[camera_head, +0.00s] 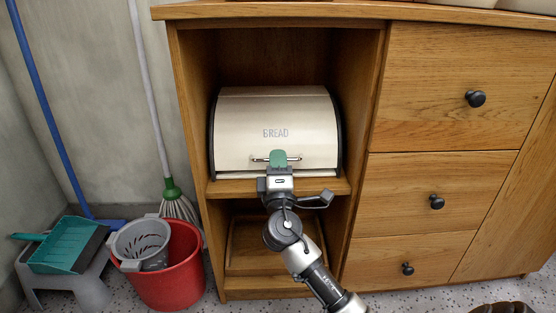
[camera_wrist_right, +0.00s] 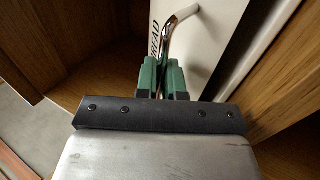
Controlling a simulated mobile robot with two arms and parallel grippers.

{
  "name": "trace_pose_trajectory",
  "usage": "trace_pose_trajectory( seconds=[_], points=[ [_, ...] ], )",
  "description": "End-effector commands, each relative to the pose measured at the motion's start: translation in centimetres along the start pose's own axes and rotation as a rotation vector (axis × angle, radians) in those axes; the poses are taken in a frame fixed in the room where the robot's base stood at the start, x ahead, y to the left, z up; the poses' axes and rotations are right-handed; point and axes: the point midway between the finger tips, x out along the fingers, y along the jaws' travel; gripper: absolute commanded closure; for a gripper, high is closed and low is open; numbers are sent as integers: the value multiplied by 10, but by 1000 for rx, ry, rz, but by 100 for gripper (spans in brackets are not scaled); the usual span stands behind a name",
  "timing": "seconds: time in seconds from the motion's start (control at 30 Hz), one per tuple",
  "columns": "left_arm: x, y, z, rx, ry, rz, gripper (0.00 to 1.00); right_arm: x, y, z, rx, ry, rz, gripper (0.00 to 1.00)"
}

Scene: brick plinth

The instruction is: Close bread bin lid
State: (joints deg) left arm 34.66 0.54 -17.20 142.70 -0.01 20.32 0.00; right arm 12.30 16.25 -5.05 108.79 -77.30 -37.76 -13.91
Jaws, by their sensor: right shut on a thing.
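The cream bread bin (camera_head: 250,118) stands on the open shelf of the wooden cabinet. Its rounded lid, marked BREAD, covers the front almost down to the base, with a thin line along the lower edge. My right gripper (camera_head: 278,158) is at the lid's front, shut on the metal bar handle (camera_head: 259,160). In the right wrist view, the green fingers of my right gripper (camera_wrist_right: 162,78) sit on both sides of the chrome handle (camera_wrist_right: 172,32), beside the lid (camera_wrist_right: 222,35). The fingers hide the handle's middle. My left gripper is not in view.
The shelf's side walls (camera_head: 360,100) stand close on both sides of the bin. Drawers with dark knobs (camera_head: 476,98) are at the right. A red bucket (camera_head: 170,270), a mop (camera_head: 176,200) and a grey stool (camera_head: 70,285) stand on the floor at the left.

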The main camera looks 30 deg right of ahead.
Motion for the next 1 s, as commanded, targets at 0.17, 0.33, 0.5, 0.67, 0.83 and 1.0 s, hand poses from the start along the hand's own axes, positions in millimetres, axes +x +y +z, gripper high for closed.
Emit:
trace_pose_trajectory(
  seconds=[0.17,0.33,0.5,0.67,0.83,1.0],
  points=[
    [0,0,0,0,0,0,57,0,-3,0,-2,-1,-6,100],
    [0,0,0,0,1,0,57,0,-3,0,-2,-1,-6,78],
    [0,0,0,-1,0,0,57,0,-2,0,-1,-1,-4,69],
    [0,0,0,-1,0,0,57,0,-1,0,-1,-1,-3,69],
    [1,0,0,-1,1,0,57,-5,-1,0,-1,0,-4,69],
    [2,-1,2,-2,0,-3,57,-32,-1,0,-1,1,-7,69]
  ],
)
